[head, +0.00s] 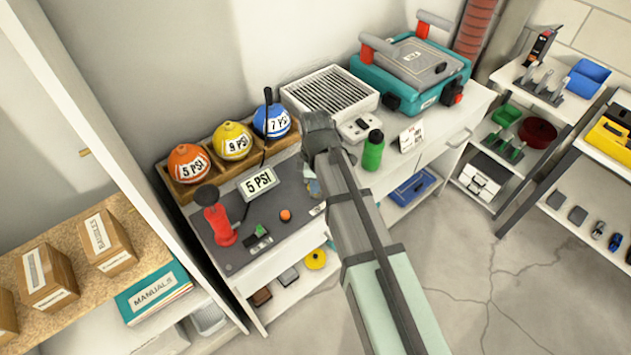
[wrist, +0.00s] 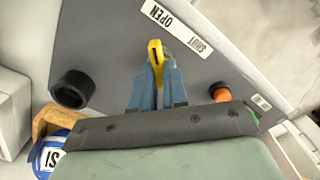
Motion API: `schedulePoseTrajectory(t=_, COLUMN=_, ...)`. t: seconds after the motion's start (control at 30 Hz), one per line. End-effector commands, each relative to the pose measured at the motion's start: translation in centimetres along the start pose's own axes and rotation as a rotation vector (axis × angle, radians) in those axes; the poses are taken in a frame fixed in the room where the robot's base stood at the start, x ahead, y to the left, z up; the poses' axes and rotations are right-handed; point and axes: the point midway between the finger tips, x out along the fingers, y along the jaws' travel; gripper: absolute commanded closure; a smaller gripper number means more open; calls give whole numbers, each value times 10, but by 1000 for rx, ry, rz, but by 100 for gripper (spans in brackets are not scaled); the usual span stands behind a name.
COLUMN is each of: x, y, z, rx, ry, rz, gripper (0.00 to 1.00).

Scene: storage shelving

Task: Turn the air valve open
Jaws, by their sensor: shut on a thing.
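The air valve shows as a yellow handle (wrist: 155,49) on the grey panel (wrist: 112,55) in the wrist view. My gripper (wrist: 157,72) has its two blue fingers shut on this handle. The handle's tip sticks out past the fingers toward a white label (wrist: 176,28). The label appears upside down, with OPEN at its left and SHUT at its right. In the head view, my gripper (head: 313,187) is low at the right side of the grey bench top (head: 285,199). My arm hides the valve there.
An orange button (wrist: 221,93) and a black round fitting (wrist: 72,89) flank the handle. Orange (head: 188,163), yellow (head: 232,141) and blue (head: 271,122) balls marked with PSI values sit behind the panel. A red pump-like item (head: 219,220) stands left; a green bottle (head: 373,150) stands right of my arm.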

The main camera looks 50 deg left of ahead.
Motion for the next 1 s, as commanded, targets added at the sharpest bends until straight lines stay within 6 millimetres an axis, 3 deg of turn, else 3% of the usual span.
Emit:
schedulePoseTrajectory(t=0.1, x=0, y=0, z=0, rx=-2, ry=0, rz=1, gripper=100)
schedulePoseTrajectory(t=0.13, x=0, y=0, z=0, rx=-2, ry=0, rz=1, gripper=83)
schedulePoseTrajectory(t=0.37, x=0, y=0, z=0, rx=-1, ry=0, rz=1, gripper=61)
schedulePoseTrajectory(t=0.73, x=-5, y=0, z=0, rx=0, ry=0, rz=1, gripper=61)
schedulePoseTrajectory(t=1.0, x=-39, y=1, z=0, rx=0, ry=1, rz=2, gripper=61)
